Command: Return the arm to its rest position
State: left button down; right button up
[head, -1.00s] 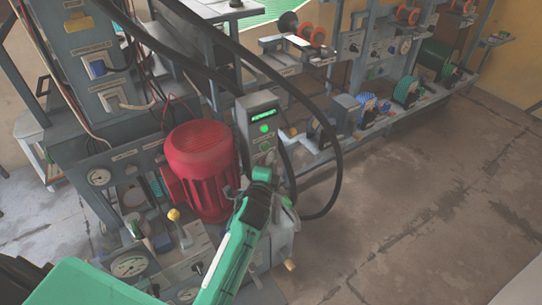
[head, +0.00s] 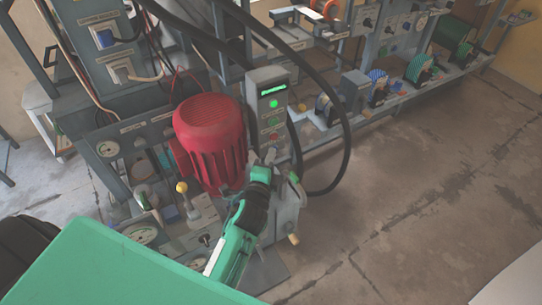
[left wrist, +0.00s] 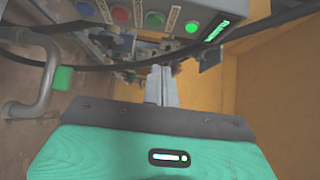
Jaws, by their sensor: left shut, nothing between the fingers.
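My left arm comes in from the lower left of the head view. Its left gripper (head: 270,157) is in front of the lower part of a grey control box (head: 267,88) with a lit green display and a lit green button. In the left wrist view the gripper fingers (left wrist: 161,86) are together with nothing between them. The control box (left wrist: 200,14) shows at the top of that view, with a row of coloured buttons, beyond the fingertips. I cannot tell the exact gap between fingertips and box. My right gripper is not in view.
A red motor (head: 211,140) stands left of the control box. Black hoses (head: 347,130) arc around the box. A yellow-knobbed lever (head: 183,188) and gauges (head: 109,149) are at the left. Shelves of spools (head: 418,68) stand behind. Open floor (head: 420,200) lies to the right.

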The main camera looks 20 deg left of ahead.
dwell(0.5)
